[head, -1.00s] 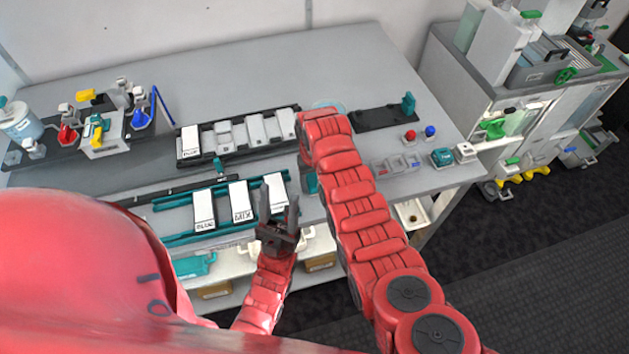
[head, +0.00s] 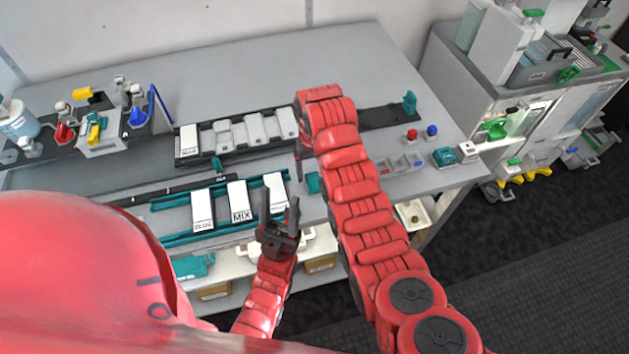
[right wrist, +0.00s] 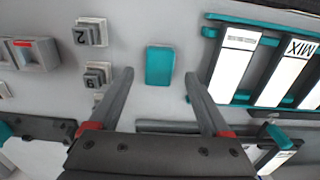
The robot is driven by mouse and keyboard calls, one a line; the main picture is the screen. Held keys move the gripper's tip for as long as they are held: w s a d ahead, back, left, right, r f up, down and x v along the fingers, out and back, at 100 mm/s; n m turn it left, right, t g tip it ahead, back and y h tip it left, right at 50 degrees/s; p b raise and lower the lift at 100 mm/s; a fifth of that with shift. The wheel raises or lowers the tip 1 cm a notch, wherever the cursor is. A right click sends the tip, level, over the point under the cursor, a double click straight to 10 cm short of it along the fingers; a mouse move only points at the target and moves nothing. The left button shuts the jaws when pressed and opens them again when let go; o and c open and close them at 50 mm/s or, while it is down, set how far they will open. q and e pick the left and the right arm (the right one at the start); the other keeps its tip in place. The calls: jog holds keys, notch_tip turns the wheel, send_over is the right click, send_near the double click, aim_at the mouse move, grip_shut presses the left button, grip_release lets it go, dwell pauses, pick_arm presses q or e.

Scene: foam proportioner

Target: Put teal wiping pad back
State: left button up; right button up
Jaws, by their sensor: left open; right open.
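The teal wiping pad (right wrist: 160,65), a small teal rectangle, lies flat on the grey table in the right wrist view. In the head view part of it (head: 313,182) shows near the table's front edge, beside my right arm. My right gripper (right wrist: 159,74) is open and empty, with its fingers pointing toward the pad, one to each side of it in the picture. I cannot tell how high they are above it. In the head view my right arm mostly hides this gripper.
A teal rack with white labelled blocks (head: 240,201) stands left of the pad. Behind it is a black tray with white blocks (head: 187,140). Small numbered blocks (right wrist: 91,32) sit on the pad's other side. Red and blue buttons (head: 411,135) are farther right. The back of the table is clear.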

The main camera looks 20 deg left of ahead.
aim_at(315, 181)
notch_tip(315, 181, up, 7)
jog(key=p, duration=0.5)
jog(key=shift+f, duration=0.1)
